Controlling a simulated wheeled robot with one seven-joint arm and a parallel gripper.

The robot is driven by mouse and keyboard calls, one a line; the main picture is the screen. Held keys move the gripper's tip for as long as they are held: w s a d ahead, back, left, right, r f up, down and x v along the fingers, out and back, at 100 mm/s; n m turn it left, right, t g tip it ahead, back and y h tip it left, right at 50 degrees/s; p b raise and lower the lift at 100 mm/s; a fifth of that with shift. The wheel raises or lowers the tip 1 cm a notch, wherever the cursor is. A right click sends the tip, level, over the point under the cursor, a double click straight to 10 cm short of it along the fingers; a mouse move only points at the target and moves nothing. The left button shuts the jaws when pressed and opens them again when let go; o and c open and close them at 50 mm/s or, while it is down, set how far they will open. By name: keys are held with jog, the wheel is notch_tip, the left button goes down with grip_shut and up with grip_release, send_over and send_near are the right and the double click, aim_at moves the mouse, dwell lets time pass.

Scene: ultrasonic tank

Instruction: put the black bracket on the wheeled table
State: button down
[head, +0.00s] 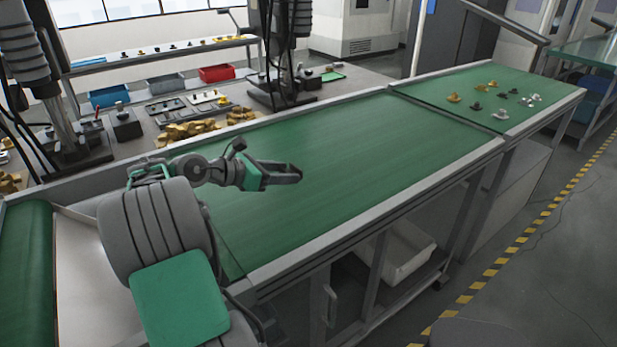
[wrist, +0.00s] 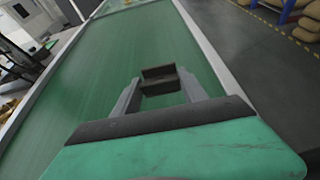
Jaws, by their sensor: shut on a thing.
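My gripper (head: 287,174) is shut on the black bracket (wrist: 160,78), a small dark angled piece held between the two fingertips in the wrist view. In the head view the bracket cannot be told apart from the dark fingers. The gripper is above the long green-topped table (head: 345,150), near its left part; the wrist view shows the same green top (wrist: 110,60) around and ahead of the bracket. What looks like a caster shows low under this table's frame. I cannot tell for sure whether this is the wheeled table.
The green top by my gripper is bare. Several small metal parts (head: 500,114) lie on the far right green section. Brass-coloured pieces (head: 188,131), a red bin (head: 216,73) and blue bins stand on the left. A white bin (head: 405,258) sits under the table.

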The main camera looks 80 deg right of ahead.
send_over(298, 195)
jog(key=f, duration=0.6)
jog(key=shift+a+f, duration=0.2)
jog(key=shift+f, duration=0.05)
jog(key=f, duration=0.3)
jog(key=shift+d+f+p, duration=0.25)
jog(key=shift+f+p, duration=0.05)
jog(key=c, duration=0.6)
grip_release()
jog(key=shift+f, duration=0.2)
